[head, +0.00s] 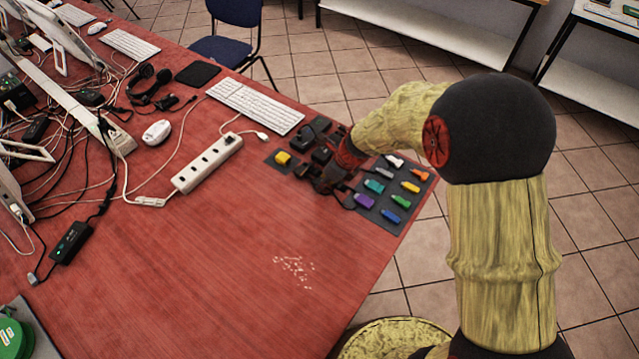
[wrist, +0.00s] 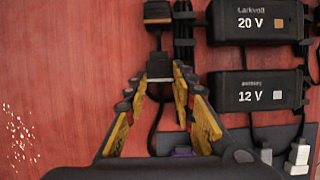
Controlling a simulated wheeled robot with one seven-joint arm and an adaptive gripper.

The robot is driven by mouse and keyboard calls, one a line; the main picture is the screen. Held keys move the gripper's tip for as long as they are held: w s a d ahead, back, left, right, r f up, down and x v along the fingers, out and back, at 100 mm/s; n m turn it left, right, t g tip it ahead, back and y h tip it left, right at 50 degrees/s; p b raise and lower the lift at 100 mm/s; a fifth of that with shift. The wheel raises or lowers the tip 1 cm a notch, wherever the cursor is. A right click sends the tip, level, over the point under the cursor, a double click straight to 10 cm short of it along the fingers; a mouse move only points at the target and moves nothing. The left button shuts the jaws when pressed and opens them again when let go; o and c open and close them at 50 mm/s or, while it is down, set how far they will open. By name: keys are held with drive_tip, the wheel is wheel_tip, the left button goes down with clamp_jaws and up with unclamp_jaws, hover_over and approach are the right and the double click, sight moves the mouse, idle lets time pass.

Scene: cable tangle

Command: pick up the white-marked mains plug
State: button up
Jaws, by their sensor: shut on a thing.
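The white-marked mains plug (wrist: 160,66) is a small black block with a pale band along its near edge, between my fingertips in the wrist view. My gripper (wrist: 160,84) is shut on it, one finger on each side. A dark cable runs down from it between the fingers. In the head view my gripper (head: 328,182) is low over the right part of the red table, and the plug cannot be made out there. Another black plug (wrist: 157,12) with an orange-brown mark lies just beyond.
A 20 V adapter (wrist: 258,22) and a 12 V adapter (wrist: 258,91) lie right of my gripper. A dark mat (head: 418,178) with several coloured connectors is close on the right, near the table edge. A white power strip (head: 208,163) lies left. The table front is mostly clear.

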sight(319, 181)
clamp_jaws()
drive_tip(key=shift+r, duration=0.15)
drive_tip(key=shift+r+p, duration=0.6)
drive_tip(key=shift+p, duration=0.05)
wheel_tip(319, 181, up, 2)
drive_tip(key=shift+r+p, duration=0.1)
drive_tip(key=shift+p, duration=0.75)
drive_tip(key=s+d+r+p, duration=0.2)
drive_tip(key=s+r+p, duration=0.1)
drive_tip(key=s, duration=0.3)
drive_tip(key=s+d+r+p, duration=0.1)
drive_tip(key=s+r+p, duration=0.1)
drive_tip(key=s+r, duration=0.4)
drive_tip(key=shift+s+d+r+p, duration=0.2)
drive_tip(key=shift+s+d+p, duration=0.2)
drive_tip(key=shift+s, duration=0.4)
